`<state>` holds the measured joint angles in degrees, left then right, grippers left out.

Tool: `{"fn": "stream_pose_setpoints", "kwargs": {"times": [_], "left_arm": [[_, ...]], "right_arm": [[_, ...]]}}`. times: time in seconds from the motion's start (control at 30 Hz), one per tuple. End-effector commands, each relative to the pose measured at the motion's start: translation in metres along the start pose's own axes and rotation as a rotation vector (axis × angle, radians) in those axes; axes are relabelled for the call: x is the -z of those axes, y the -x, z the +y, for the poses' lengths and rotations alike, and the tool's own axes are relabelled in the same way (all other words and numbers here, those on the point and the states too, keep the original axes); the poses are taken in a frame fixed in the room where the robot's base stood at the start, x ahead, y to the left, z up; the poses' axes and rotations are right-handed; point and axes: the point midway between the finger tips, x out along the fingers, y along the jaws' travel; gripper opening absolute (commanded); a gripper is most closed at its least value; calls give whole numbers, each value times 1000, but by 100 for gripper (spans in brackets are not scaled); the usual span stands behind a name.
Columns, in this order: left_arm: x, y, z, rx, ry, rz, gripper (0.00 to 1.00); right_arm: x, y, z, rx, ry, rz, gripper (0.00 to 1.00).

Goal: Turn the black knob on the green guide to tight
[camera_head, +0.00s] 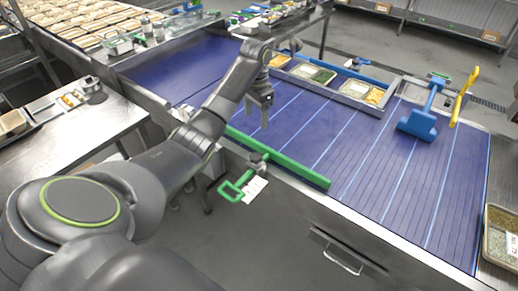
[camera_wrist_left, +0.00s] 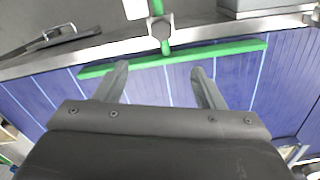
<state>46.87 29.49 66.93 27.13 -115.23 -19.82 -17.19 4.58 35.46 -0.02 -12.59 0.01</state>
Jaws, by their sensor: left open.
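The green guide (camera_head: 295,172) is a long bar lying along the near edge of the blue conveyor, with a green loop handle (camera_head: 232,190) hanging outside the edge. A dark knob (camera_head: 257,160) sits on its clamp at the metal rail. In the left wrist view the guide (camera_wrist_left: 225,49) runs across beyond the fingers, and the knob (camera_wrist_left: 160,28) shows grey above it. My left gripper (camera_head: 262,120) points down above the belt, past the guide. In the wrist view its fingers (camera_wrist_left: 160,70) are apart with nothing between them. My right gripper is not in view.
A blue scraper-like tool (camera_head: 418,124) stands on the belt at right, near a yellow tool (camera_head: 464,97). Food trays (camera_head: 358,93) line the far edge. A white tag (camera_head: 255,189) hangs by the handle. The belt around the gripper is clear.

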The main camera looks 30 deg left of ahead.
Motion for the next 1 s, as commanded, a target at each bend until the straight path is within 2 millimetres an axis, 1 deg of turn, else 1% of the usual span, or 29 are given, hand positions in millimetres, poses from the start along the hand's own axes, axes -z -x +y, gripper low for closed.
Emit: {"fn": "stream_pose_setpoints", "kwargs": {"times": [0.87, 0.9, 1.0], "left_arm": [[0, -96, 0, 1, 0, 0, 63], [-1, -100, 0, -2, 0, -3, 63], [-1, -121, 1, -2, 1, -3, 63]], "right_arm": [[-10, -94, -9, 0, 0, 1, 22], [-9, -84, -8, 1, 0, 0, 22], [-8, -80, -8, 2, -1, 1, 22]]}}
